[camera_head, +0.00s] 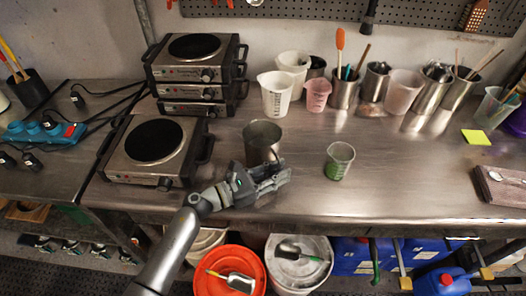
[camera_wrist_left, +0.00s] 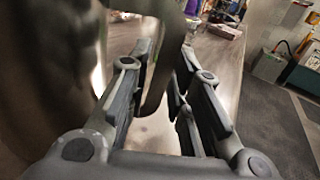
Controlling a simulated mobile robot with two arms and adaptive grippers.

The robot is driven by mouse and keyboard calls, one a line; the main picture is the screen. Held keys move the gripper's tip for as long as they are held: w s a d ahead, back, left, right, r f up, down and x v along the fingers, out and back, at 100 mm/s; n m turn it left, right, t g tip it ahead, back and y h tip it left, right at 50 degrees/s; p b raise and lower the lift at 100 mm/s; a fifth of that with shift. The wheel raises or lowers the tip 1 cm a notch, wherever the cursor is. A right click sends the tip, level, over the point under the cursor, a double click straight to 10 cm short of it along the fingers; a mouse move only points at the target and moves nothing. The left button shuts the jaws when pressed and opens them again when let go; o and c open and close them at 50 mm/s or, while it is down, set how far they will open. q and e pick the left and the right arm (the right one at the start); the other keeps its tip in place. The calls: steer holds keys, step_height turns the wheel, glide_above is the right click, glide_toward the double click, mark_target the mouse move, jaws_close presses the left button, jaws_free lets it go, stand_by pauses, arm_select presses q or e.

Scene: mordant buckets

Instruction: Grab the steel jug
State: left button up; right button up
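The steel jug (camera_head: 262,140) stands upright on the metal worktable, right of the single hot plate. My left gripper (camera_head: 284,176) is at the jug's near side, low over the table, and partly covers the jug's lower right. In the left wrist view, the jug's blurred, shiny wall (camera_wrist_left: 45,60) fills the left side. A dark curved strip, which looks like the jug's handle (camera_wrist_left: 163,60), lies between the two fingers of the gripper (camera_wrist_left: 165,75). The fingers stand apart with space around the strip; I see no clear grip. My right gripper is not in view.
A small measuring cup with green at its base (camera_head: 339,160) stands to the right. A hot plate (camera_head: 152,145) sits left, beside stacked hot plates (camera_head: 195,72). Cups and steel containers line the back. An orange bucket (camera_head: 230,265) is below the table's front edge.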

arm_select(q)
jaws_close()
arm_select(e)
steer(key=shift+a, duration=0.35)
arm_select(q)
steer(key=shift+r, duration=0.15)
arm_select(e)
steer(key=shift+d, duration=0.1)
arm_select(q)
steer(key=shift+w+r, duration=0.1)
steer(key=shift+r, duration=0.05)
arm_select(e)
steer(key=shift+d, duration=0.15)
